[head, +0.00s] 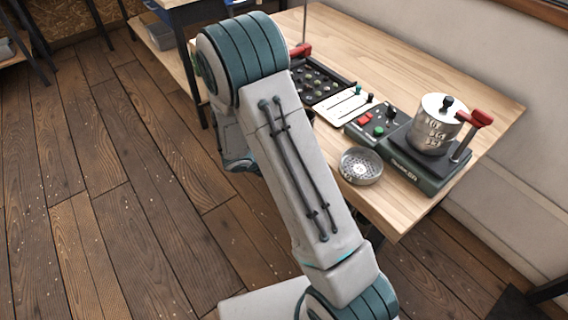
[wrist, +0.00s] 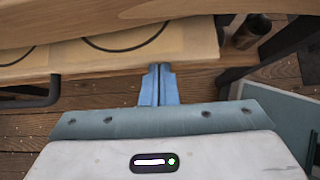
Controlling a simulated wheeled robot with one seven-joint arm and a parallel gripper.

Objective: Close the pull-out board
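The pull-out board (wrist: 190,45) shows in the wrist view as a light wooden panel with black curved lines on its top. It sticks out from under the table edge (wrist: 60,22). A dark bar handle (wrist: 40,98) is at its front on the left. My gripper (wrist: 158,70) has its two blue fingers together with nothing visible between them. The fingertips are at the board's front edge, right of the handle; I cannot tell whether they touch it. In the head view my arm hides the board and the gripper.
The table (head: 395,65) carries a control panel (head: 375,122), a metal canister (head: 435,128) on a dark base, and a perforated metal bowl (head: 361,166) near the front edge. A dark table leg (wrist: 285,40) stands right of the board. The floor (head: 120,190) at left is open.

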